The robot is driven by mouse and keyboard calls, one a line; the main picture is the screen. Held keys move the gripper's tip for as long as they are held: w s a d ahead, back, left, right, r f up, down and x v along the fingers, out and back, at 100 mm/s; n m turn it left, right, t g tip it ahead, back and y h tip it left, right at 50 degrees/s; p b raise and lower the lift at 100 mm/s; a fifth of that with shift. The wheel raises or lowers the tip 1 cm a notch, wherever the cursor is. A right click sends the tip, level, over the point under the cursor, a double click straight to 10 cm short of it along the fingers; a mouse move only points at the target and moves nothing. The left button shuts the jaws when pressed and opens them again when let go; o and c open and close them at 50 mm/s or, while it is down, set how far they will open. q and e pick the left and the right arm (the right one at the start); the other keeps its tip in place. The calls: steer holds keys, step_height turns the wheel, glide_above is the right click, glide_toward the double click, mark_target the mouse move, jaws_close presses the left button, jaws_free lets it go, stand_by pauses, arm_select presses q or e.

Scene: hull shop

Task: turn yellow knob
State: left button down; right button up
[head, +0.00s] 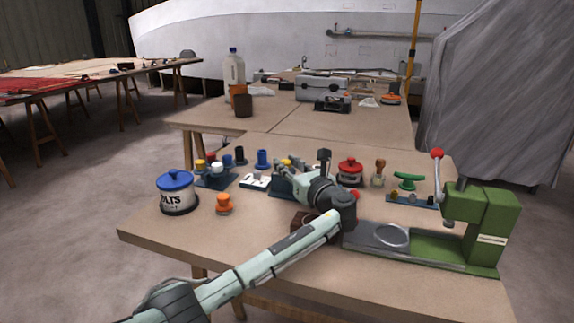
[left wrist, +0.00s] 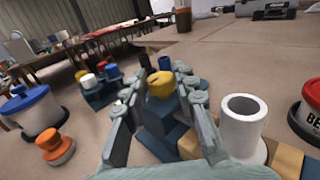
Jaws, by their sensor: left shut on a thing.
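A yellow knob (left wrist: 161,86) stands on a blue-grey block (left wrist: 170,140) between the fingers of my left gripper (left wrist: 160,76) in the left wrist view. The fingers are shut on the knob from both sides. In the head view my left gripper (head: 284,171) reaches over the middle of the table, with the knob (head: 287,162) showing at its fingertips and the block partly hidden. A smaller yellow knob (head: 200,163) sits on another blue board to the left. My right gripper is not in view.
A blue-lidded pot (head: 177,194) and an orange knob (head: 223,203) stand left. A white cylinder (left wrist: 242,125) stands close right of my fingers. A red-lidded pot (head: 350,172), a stamp (head: 378,175) and a green press (head: 490,232) stand right. The table's front left is bare.

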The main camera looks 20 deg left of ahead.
arm_select(q)
steer(key=shift+n+g+y, duration=0.3)
steer(key=shift+g, duration=0.1)
steer(key=c, duration=1.2)
jaws_free()
steer(key=shift+t, duration=0.4)
